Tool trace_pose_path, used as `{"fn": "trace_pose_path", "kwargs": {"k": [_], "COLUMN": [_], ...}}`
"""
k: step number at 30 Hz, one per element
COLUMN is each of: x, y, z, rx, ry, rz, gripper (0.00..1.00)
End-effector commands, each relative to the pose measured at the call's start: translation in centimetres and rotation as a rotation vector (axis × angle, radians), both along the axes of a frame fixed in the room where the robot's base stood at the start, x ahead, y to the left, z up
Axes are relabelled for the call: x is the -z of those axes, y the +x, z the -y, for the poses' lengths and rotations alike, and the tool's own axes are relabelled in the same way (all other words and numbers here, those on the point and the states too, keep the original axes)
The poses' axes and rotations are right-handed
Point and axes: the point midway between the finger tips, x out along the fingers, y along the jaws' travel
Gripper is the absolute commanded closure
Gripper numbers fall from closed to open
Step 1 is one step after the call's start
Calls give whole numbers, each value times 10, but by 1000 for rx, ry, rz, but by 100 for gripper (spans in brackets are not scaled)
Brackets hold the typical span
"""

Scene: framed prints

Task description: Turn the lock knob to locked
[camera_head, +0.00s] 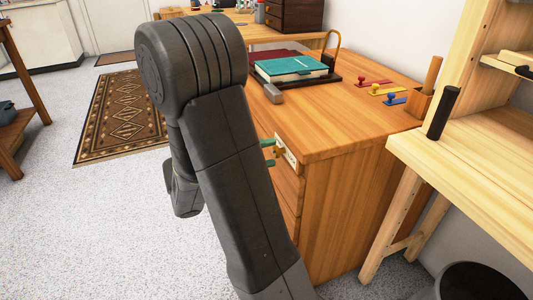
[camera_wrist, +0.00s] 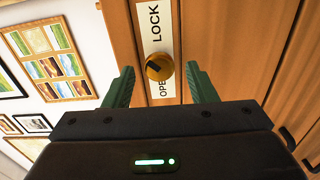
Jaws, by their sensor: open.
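The lock knob (camera_wrist: 159,67) is a small round brass knob with a dark mark on its face. It sits on a white label plate (camera_wrist: 155,22) that reads LOCK above the knob and OPEN below it in the wrist view. Which word the mark points to is hard to tell. My gripper (camera_wrist: 160,70) is open, with one green finger on each side of the knob and a visible gap on both sides. In the head view my gripper (camera_head: 268,153) is at the cabinet front, beside the label plate (camera_head: 287,151).
The knob is on a wooden desk cabinet (camera_head: 350,170). A pale workbench (camera_head: 480,170) stands to the right. The floor (camera_head: 110,220) at left is clear.

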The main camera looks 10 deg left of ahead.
Motion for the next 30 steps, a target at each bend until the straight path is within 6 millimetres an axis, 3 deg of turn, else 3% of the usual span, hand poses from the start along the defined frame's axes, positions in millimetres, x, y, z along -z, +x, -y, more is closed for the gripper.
{"fn": "trace_pose_path", "kwargs": {"k": [18,24,30], "x": [-2,-1,0], "y": [-62,-72,-74], "z": [-92,-107,-110], "rx": [-5,-1,-1], "ry": [-1,-1,0], "rz": [1,-1,0], "gripper": [49,49,49]}}
